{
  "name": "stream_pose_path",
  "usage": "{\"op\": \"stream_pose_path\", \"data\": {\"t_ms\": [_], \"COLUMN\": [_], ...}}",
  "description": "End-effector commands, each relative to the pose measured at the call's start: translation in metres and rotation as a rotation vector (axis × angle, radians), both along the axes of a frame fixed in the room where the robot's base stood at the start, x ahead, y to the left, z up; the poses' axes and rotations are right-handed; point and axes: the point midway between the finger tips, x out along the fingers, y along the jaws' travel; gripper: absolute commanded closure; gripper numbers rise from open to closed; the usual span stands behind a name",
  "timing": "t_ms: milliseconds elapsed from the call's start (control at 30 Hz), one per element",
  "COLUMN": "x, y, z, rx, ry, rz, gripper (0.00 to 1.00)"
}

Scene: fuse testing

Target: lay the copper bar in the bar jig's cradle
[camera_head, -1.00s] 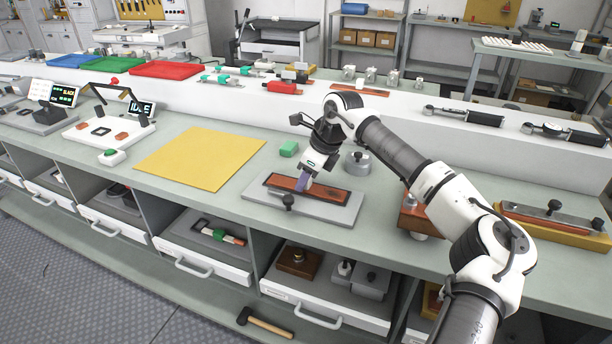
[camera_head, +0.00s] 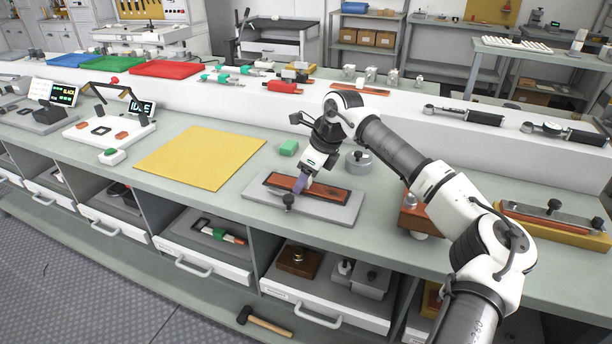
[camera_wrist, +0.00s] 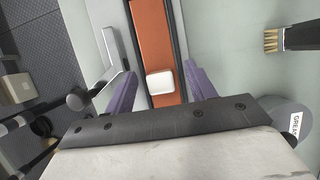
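The copper bar (camera_head: 328,193) lies along the dark-edged cradle of the bar jig (camera_head: 350,214), a grey plate on the bench. In the wrist view the copper bar (camera_wrist: 148,35) runs lengthwise within the jig's dark border (camera_wrist: 180,45), with a small white square on it. My gripper (camera_head: 300,184) is over the left part of the bar. In the wrist view its purple fingers (camera_wrist: 160,88) stand apart, one on each side of the bar, with gaps showing, so it is open. Whether the bar is fully seated is hard to tell.
A black knob (camera_head: 288,202) stands at the jig's front edge. A green block (camera_head: 288,148) and a round grey tin (camera_head: 358,161) are behind the jig. A brush (camera_wrist: 290,38) lies beside it. The yellow mat (camera_head: 200,158) to the left is empty.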

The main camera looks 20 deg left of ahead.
Motion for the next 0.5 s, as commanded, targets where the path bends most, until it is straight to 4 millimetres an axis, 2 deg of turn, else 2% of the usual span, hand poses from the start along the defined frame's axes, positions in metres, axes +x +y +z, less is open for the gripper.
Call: {"op": "stream_pose_path", "data": {"t_ms": [333, 500], "x": [0.0, 0.0], "y": [-0.001, -0.008], "z": [0.0, 0.017], "rx": [-0.002, -0.001], "ry": [0.001, -0.001], "rz": [-0.001, -0.002], "gripper": [0.39, 0.39]}}
